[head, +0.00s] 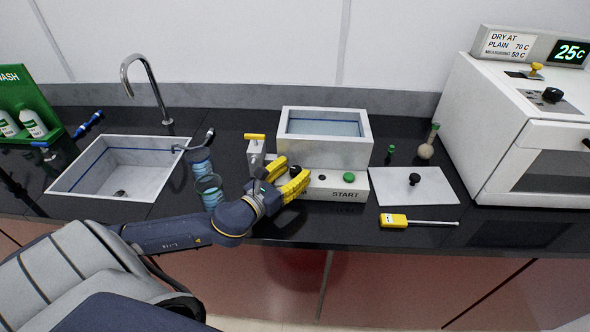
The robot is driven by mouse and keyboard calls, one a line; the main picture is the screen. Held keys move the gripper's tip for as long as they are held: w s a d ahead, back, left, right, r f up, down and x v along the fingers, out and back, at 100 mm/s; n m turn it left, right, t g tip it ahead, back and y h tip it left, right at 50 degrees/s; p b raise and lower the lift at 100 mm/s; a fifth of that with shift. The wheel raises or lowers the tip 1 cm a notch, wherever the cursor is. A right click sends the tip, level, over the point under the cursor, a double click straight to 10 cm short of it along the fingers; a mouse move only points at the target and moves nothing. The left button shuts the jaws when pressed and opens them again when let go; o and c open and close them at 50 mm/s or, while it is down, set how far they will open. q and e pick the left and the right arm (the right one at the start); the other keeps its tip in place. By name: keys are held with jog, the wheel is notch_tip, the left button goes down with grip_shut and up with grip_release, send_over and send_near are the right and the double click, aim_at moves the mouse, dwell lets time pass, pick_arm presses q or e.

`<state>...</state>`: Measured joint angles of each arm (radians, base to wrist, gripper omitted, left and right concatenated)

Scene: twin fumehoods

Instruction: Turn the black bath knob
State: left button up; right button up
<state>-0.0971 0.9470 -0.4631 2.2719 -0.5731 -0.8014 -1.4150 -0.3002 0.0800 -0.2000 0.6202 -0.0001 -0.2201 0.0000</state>
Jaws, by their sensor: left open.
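The water bath (350,153) is a white box with water in its open top, standing at the middle of the bench. Its front panel carries a green START button (348,178) and a small dark round spot (321,177). My left gripper (294,168) is at the left part of this panel, with its yellow fingers spread open. A small dark shape, which looks like the black bath knob (295,171), shows between the fingertips. The fingers partly hide it, and I cannot tell whether they touch it. My right gripper is not in view.
A white oven (480,120) stands far right. Glass beakers (209,190), a sink (85,180) and a faucet (150,80) are at left.

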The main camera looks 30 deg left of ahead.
pick_arm(q)
jog(key=shift+w, duration=0.35)
jog(key=shift+c, duration=0.3)
grip_shut()
